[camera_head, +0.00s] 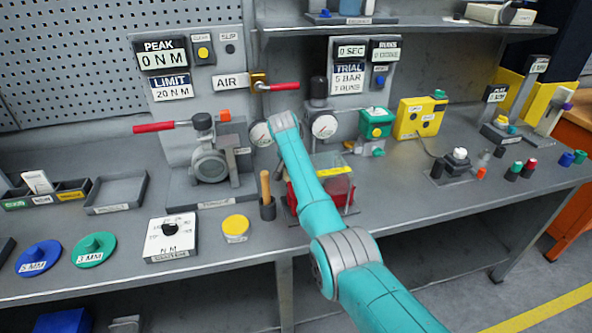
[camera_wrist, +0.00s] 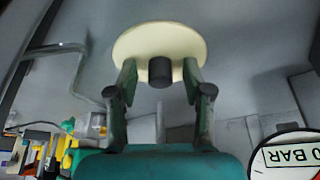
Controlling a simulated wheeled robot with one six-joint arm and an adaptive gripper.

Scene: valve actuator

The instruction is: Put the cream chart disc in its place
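The cream chart disc (camera_wrist: 185,45) shows in the wrist view, straight ahead of my gripper (camera_wrist: 160,75). A short dark knob (camera_wrist: 160,71) stands out from its middle toward the camera. My two fingers are spread on either side of the knob, with a visible gap on each side, and their tips overlap the lower part of the disc. I cannot tell what the disc rests on. In the head view my arm reaches to the back of the bench between two round gauges, and my gripper and the disc are hidden there.
A round 0 BAR gauge (camera_wrist: 290,155) is close at the lower right of the wrist view. Red-handled valves (camera_head: 165,126) and a red box with a clear lid (camera_head: 335,190) stand near my arm. Blue (camera_head: 38,258) and green (camera_head: 93,249) discs lie at the front left.

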